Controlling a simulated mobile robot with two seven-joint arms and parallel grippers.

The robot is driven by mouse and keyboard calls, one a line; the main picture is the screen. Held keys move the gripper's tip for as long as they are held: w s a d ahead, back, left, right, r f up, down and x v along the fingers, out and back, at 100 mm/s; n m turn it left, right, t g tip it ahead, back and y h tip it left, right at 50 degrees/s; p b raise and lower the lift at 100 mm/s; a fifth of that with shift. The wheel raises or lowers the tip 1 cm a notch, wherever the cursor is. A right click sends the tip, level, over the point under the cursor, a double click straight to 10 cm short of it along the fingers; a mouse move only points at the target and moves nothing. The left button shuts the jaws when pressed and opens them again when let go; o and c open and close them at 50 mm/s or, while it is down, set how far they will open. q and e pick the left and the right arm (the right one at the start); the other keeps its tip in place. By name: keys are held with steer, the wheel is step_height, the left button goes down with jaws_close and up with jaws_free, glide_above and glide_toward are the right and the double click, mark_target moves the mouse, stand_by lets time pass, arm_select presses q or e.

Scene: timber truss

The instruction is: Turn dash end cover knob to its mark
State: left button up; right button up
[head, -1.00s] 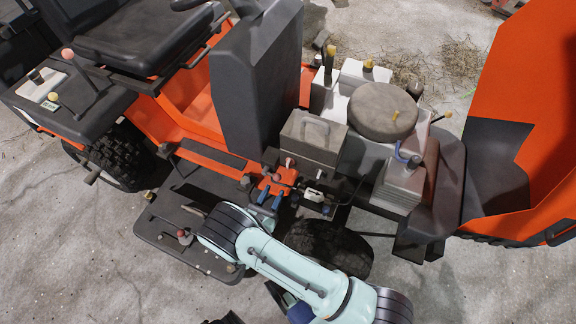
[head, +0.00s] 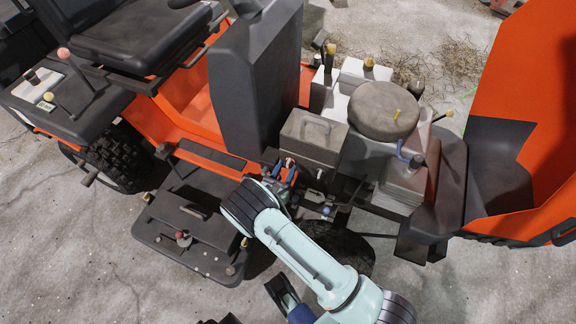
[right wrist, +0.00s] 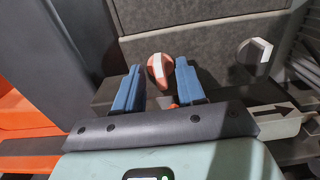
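The knob (right wrist: 161,72) is a small orange piece with a white stripe, in front of the grey box face in the right wrist view. It is small in the head view (head: 289,162). My right gripper (right wrist: 158,88) is open, its two blue fingers standing to the left and right of the knob with gaps on both sides. In the head view my right gripper (head: 280,172) is at the lower front of the grey box (head: 312,140). I cannot make out a mark for the knob.
Below the box are small fittings, including a blue knob (head: 326,211). The black step plate (head: 190,235) lies to the left, and the upright dark panel (head: 258,90) rises behind it.

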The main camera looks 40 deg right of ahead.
jaws_close()
steer(key=m, duration=0.4)
steer(key=shift+s+m, duration=0.1)
steer(key=shift+m, duration=0.9)
steer(key=m, duration=0.2)
steer(key=shift+f+m, duration=0.15)
steer(key=shift+m, duration=0.15)
steer(key=m, duration=0.3)
steer(key=shift+s, duration=0.1)
steer(key=shift+m, duration=0.3)
